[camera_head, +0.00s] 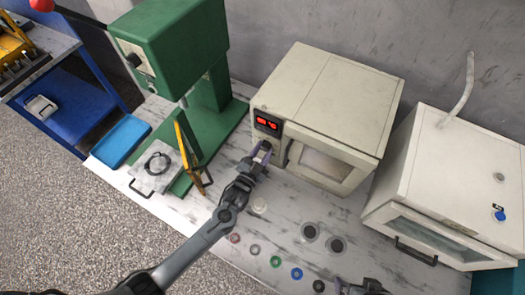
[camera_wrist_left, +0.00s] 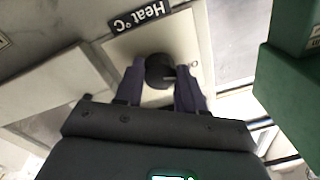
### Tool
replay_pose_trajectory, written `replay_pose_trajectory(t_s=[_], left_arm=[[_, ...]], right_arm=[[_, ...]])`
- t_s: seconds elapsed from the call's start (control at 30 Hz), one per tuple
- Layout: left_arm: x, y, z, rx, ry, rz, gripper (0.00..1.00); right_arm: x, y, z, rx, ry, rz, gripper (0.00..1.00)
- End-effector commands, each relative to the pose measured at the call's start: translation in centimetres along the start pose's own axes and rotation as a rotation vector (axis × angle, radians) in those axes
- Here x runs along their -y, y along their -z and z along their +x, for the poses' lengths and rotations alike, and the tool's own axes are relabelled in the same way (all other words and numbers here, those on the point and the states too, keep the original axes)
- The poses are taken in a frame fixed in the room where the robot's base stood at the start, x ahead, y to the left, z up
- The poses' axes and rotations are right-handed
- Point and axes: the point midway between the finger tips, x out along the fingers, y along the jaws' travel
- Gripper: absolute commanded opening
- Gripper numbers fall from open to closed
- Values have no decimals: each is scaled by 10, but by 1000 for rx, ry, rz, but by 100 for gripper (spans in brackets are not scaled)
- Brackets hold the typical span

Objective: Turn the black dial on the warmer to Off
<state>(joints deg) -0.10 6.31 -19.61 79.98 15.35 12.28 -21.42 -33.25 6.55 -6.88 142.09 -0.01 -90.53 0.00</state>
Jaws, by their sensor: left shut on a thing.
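The warmer (camera_head: 325,105) is a cream box with a red lit display (camera_head: 267,123), standing against the wall in the middle of the head view. Its black dial (camera_wrist_left: 159,69) sits on a light panel under a "Heat °C" label (camera_wrist_left: 138,17) in the left wrist view. My left gripper (camera_head: 262,154) is at the warmer's front, below the display. Its purple fingers (camera_wrist_left: 160,85) lie on either side of the dial and are shut on it. The dial's marks are too small to read. My right gripper (camera_head: 360,287) shows only partly at the bottom edge of the head view.
A green press (camera_head: 180,50) stands left of the warmer, and a white cabinet (camera_head: 455,175) stands to the right. Several small coloured discs (camera_head: 276,262) and two dark round pieces (camera_head: 310,231) lie on the marble table. A blue tray (camera_head: 122,141) is at left.

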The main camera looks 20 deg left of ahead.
Motion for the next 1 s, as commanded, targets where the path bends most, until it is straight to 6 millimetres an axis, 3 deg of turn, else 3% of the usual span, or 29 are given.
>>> replay_pose_trajectory(t_s=[0.03, 0.07, 0.2, 0.63, 1.0], left_arm=[[0, -1, 0, 2, 0, -1, 8], [0, -1, 0, 2, 0, -1, 42], [0, -1, 0, 1, 0, 0, 63], [0, -1, -8, 1, -1, 1, 64], [-1, -1, -66, 2, -2, 1, 64]], right_arm=[[0, 0, 0, 0, 0, 0, 100], [0, 0, 0, 0, 0, 0, 100], [0, 0, 0, 0, -1, -1, 100], [-2, -1, 0, 1, -8, -9, 100], [-2, 0, 0, 1, -5, -6, 100]])
